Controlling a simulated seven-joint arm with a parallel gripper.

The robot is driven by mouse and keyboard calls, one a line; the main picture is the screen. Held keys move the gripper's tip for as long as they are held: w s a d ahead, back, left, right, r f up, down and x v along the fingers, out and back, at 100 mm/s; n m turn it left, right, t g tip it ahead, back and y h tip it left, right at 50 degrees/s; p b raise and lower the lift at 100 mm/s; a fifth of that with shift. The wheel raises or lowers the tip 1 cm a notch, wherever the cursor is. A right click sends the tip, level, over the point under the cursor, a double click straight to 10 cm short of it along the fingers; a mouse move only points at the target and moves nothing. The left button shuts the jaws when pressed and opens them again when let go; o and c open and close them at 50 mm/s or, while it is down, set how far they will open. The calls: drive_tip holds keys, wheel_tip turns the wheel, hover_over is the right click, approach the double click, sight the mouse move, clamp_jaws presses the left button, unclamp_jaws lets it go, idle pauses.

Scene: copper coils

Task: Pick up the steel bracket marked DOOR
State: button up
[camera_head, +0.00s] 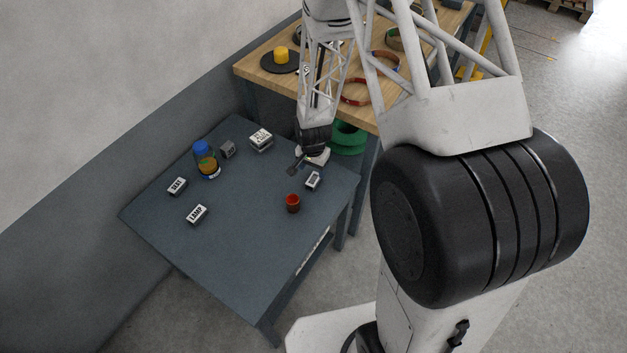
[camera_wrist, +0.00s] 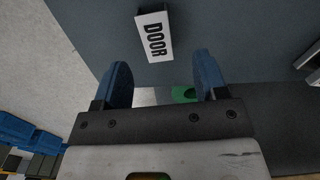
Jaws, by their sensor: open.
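The bracket marked DOOR (camera_wrist: 154,38) shows in the wrist view as a dark block with a white label face, just beyond my fingertips and roughly centred between them. My gripper (camera_wrist: 162,62) is open, with two blue fingers apart and nothing between them. In the head view my gripper (camera_head: 298,165) hangs over the back right part of the grey table. A small white-labelled block (camera_head: 313,181) lies just beside it; its label is too small to read there, but it seems to be the DOOR bracket.
The grey table (camera_head: 250,270) also holds a red cup (camera_head: 292,203), a blue-capped jar (camera_head: 205,160), a LAMP block (camera_head: 197,214), another labelled block (camera_head: 177,186), a white-topped block (camera_head: 260,139) and a grey block (camera_head: 228,150). A wooden bench (camera_head: 262,92) stands behind. The table's front is clear.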

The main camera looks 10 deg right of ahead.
sight(313, 179)
drive_tip(key=shift+s+d+f, duration=0.1)
drive_tip(key=shift+s+f, duration=0.05)
drive_tip(key=shift+f, duration=0.65)
drive_tip(key=shift+s+f, duration=0.1)
drive_tip(key=shift+f, duration=1.7)
drive_tip(key=c, duration=1)
